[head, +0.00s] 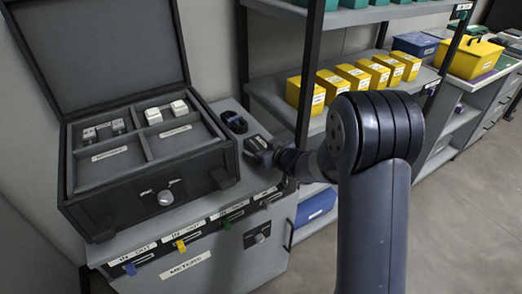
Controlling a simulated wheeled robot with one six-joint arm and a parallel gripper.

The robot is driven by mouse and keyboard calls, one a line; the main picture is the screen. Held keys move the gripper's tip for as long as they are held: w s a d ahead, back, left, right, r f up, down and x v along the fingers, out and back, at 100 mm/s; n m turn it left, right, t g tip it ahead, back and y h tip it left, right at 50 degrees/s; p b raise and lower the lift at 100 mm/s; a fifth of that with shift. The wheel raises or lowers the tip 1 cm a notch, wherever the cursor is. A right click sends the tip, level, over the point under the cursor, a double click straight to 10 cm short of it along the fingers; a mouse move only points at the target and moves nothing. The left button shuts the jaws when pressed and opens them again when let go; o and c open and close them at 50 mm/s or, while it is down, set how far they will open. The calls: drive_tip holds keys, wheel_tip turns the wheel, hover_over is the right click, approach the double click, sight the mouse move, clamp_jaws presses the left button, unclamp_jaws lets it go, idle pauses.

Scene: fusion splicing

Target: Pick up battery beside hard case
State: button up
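The hard case (148,222) stands open at the left on a grey cabinet top, lid raised. Its inside is divided into labelled compartments. A small dark rounded item (235,122) lies on the cabinet top just right of the case; I cannot tell whether it is the battery. My gripper (254,146) reaches in from the right, low over the cabinet top, beside the case's right wall and just in front of the dark item. The gripper is small and dark here, so its fingers and anything between or under them cannot be made out.
Grey items (104,130) and white items (167,111) sit in the case's back compartments. The cabinet front has coloured tabs (181,246) and a METERS label. A shelf post (309,75) stands right of my gripper. Yellow boxes (333,83) line the shelf behind my arm.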

drive_tip(key=c, duration=1.4)
drive_tip(key=shift+o, duration=0.2)
drive_tip(key=shift+r, duration=0.2)
